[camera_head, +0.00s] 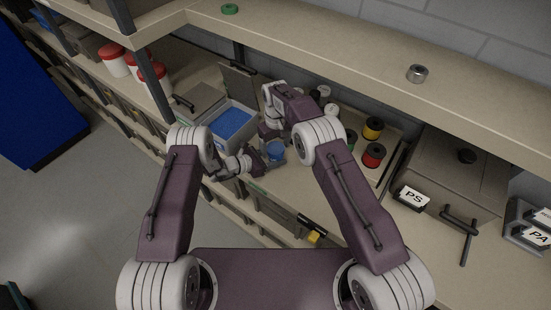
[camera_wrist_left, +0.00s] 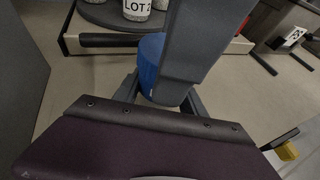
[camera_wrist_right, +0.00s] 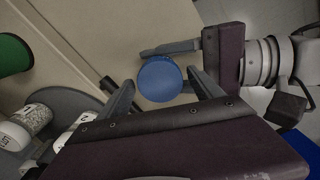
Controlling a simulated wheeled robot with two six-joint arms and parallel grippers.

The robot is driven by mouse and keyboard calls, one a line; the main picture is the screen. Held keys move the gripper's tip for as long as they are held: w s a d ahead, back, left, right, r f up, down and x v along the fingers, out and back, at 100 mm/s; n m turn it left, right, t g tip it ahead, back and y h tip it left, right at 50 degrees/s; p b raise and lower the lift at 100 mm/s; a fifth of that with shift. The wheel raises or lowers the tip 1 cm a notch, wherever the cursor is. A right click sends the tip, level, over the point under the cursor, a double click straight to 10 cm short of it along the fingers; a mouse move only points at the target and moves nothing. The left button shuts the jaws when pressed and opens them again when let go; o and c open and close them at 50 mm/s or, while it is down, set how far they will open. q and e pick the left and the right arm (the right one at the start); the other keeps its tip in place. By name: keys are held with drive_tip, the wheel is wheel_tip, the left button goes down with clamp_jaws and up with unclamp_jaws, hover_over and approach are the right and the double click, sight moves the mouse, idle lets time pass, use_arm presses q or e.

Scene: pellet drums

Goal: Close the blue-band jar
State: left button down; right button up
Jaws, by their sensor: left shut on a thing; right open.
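The blue-band jar (camera_head: 275,151) stands on the bench, right of the grey bin. In the right wrist view its round blue top (camera_wrist_right: 159,80) faces the camera. My left gripper (camera_head: 259,161) is shut on the jar from the side; its fingers also show around the blue body (camera_wrist_left: 150,68) in the left wrist view. My right gripper (camera_head: 270,132) is above the jar, pointing down. In the right wrist view its open fingers (camera_wrist_right: 161,92) lie on either side of the blue top. A large grey finger covers part of the jar in the left wrist view.
A grey bin of blue pellets (camera_head: 205,119) stands left of the jar. A tray (camera_head: 352,112) with red and yellow spools is at the right. White labelled jars (camera_wrist_left: 137,8) stand on a dark round base. A green ring (camera_head: 230,9) lies on the upper shelf.

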drive_tip(key=c, duration=1.4)
drive_tip(key=o, duration=1.6)
wheel_tip(320, 180, up, 12)
use_arm(q)
drive_tip(key=c, duration=0.6)
unclamp_jaws()
